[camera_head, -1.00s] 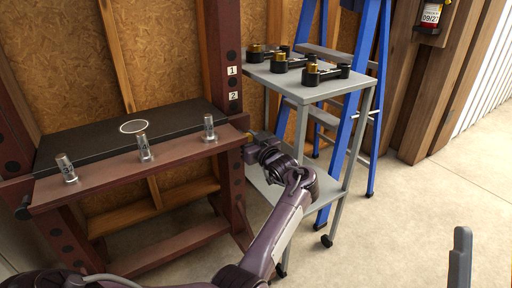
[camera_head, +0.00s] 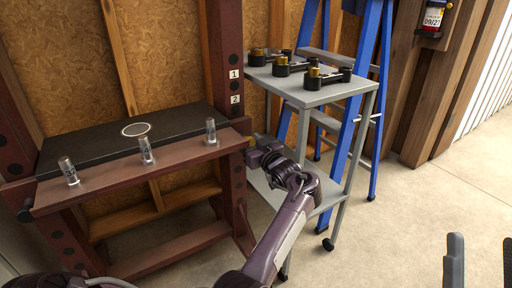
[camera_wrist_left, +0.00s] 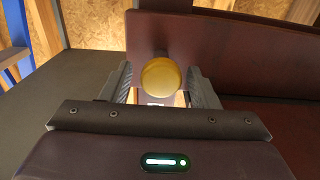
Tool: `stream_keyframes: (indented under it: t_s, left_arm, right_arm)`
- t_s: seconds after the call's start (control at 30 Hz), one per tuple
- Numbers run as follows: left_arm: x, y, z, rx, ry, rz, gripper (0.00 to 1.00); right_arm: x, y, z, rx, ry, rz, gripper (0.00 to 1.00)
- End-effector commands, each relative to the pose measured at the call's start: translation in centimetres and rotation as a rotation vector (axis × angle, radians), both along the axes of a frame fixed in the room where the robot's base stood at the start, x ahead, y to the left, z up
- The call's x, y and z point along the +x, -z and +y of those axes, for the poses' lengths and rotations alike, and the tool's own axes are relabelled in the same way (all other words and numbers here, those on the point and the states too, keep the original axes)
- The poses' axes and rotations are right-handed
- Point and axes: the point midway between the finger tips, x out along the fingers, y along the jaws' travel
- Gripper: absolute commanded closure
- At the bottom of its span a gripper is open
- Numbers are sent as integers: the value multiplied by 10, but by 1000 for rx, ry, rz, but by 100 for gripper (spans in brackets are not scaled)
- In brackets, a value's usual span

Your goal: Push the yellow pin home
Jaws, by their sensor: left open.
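The yellow pin (camera_wrist_left: 160,77) shows its round head in the left wrist view, in front of a dark red-brown steel post (camera_wrist_left: 165,35). In the head view, a small yellow patch (camera_head: 250,141) shows at the right post of the press frame. My left gripper (camera_head: 254,146) is at that post, jaws open. In the wrist view its fingers (camera_wrist_left: 163,90) stand on either side of the pin head, with small gaps visible. How deep the pin sits is hidden. My right gripper (camera_head: 481,260) is at the lower right, its two fingers apart and empty.
The red-brown frame (camera_head: 222,60) carries a beam with several metal cylinders (camera_head: 146,150) and a dark plate (camera_head: 90,143). A grey cart (camera_head: 335,88) with black-and-gold parts (camera_head: 295,65) stands close right of my left gripper, before a blue ladder (camera_head: 375,100). Floor at right is clear.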

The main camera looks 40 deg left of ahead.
Motion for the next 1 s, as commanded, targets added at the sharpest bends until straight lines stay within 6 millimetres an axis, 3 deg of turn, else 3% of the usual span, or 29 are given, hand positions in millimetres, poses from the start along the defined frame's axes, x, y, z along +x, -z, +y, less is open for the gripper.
stream_keyframes:
  t_s: [0.23, 0.5, 0.7, 1.0]
  left_arm:
    - [-12, -1, -30, -2, 1, 0, 45]
    - [-23, -1, -55, 0, -1, -1, 45]
    - [-26, -1, -61, 1, -2, -1, 45]
    - [-26, -1, -61, 1, -2, -1, 45]
  right_arm:
    - [22, 48, 11, -100, -4, 247, 45]
    - [31, 94, 18, -183, -9, 449, 45]
    - [32, 106, 19, -203, -11, 497, 45]
    - [32, 106, 19, -203, -10, 498, 45]
